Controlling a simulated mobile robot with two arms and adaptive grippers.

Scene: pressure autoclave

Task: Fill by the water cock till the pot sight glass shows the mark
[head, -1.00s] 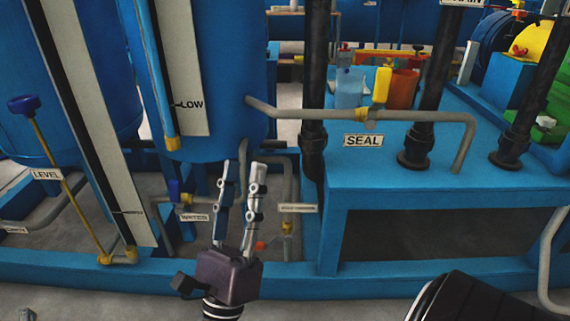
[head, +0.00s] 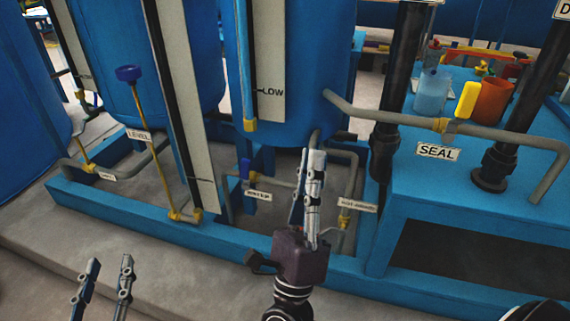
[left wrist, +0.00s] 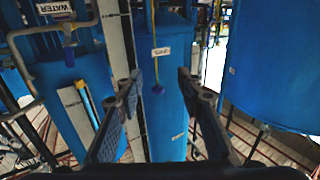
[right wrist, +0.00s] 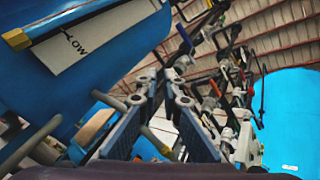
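The water cock (head: 246,168), with a blue handle, is on a low pipe above the WATER label (head: 258,194) in the head view. Both also show top left in the left wrist view. A white gauge board (head: 270,60) with a dark strip and a LOW mark (head: 272,92) is on the central blue pot (head: 308,70); no water level is readable. A second gauge board (head: 185,110) stands left of it. My right gripper (head: 310,158) is partly open and empty, right of the cock and apart from it. My left gripper (head: 110,268) is open and empty at lower left.
A blue-knobbed yellow lever (head: 128,73) stands by the LEVEL label (head: 139,135). A grey pipe (head: 380,113) with a yellow-handled cock (head: 467,100) runs above the SEAL label (head: 437,151). Blue (head: 432,93) and orange (head: 491,101) containers stand on the right bench. A low blue frame rail (head: 130,215) runs in front.

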